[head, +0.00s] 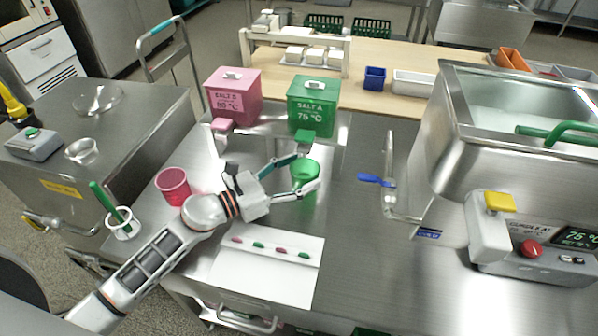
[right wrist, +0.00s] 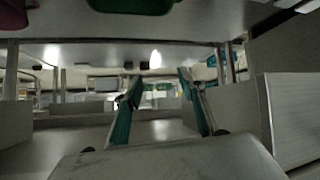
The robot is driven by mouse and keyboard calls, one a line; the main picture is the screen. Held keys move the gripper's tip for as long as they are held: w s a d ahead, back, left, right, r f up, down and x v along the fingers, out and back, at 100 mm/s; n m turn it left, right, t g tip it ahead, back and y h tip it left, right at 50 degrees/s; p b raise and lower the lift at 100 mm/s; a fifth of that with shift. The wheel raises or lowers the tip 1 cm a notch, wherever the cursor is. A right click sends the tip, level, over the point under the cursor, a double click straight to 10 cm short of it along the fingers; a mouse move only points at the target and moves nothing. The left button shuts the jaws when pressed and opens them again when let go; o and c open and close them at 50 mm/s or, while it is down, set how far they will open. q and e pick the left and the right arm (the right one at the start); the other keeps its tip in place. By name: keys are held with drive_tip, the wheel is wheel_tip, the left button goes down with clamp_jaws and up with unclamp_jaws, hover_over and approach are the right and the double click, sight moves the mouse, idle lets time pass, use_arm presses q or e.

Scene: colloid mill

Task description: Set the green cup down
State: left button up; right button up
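The green cup (head: 306,171) is upright in the head view, below the spout of the green dispenser (head: 312,103). My left gripper (head: 308,172) reaches it from the left, with one finger on its far side and one on its near side, and looks shut on it. The near finger hides the cup's lower part, and a green reflection shows on the steel below. Whether the cup's base touches the worktop cannot be told. My right gripper (right wrist: 165,95) shows only in the right wrist view, its teal fingers apart with nothing between them.
A pink cup (head: 173,186) stands left of my left gripper. A pink dispenser (head: 233,96) is beside the green one. A white sheet (head: 268,270) with small pink and green pieces lies in front. A steel machine (head: 450,150) stands right; bare steel worktop (head: 350,230) lies between.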

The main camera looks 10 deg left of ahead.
use_arm(q)
drive_tip(key=shift+r+p, duration=0.3)
drive_tip(key=b+v, duration=0.1)
drive_tip(key=v, duration=0.2)
drive_tip(key=b+v, duration=0.1)
drive_tip(key=v, duration=0.6)
drive_tip(key=shift+s+a+f+b, duration=0.2)
drive_tip(key=shift+s+f+b, duration=0.1)
drive_tip(key=shift+b, duration=0.1)
drive_tip(key=shift+s+a+r, duration=0.15)
drive_tip(key=shift+s+a, duration=0.2)
drive_tip(key=shift+a, duration=0.1)
drive_tip(key=shift+r, duration=0.1)
